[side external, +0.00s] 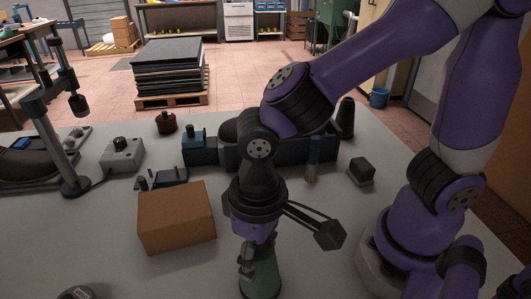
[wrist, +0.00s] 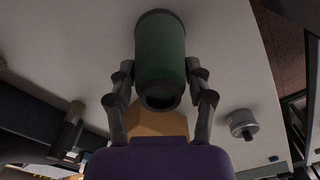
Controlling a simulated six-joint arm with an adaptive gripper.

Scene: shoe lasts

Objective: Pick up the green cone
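The green cone (side external: 264,279) stands on the grey table at the bottom of the side external view, below my wrist. In the wrist view the green cone (wrist: 160,50) lies between the two fingers of my gripper (wrist: 161,68), with its dark open narrow end toward the camera. The fingertips are on either side of it, very close to its surface. I cannot tell whether they press on it. In the side external view my gripper (side external: 250,262) is partly hidden against the cone.
A brown box (side external: 176,220) stands just left of the cone. Behind are a dark bin (side external: 283,155), a brush (side external: 312,160), a small dark block (side external: 361,172) and a grey switch box (side external: 121,154). A dark round object (side external: 76,293) is at the front left edge.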

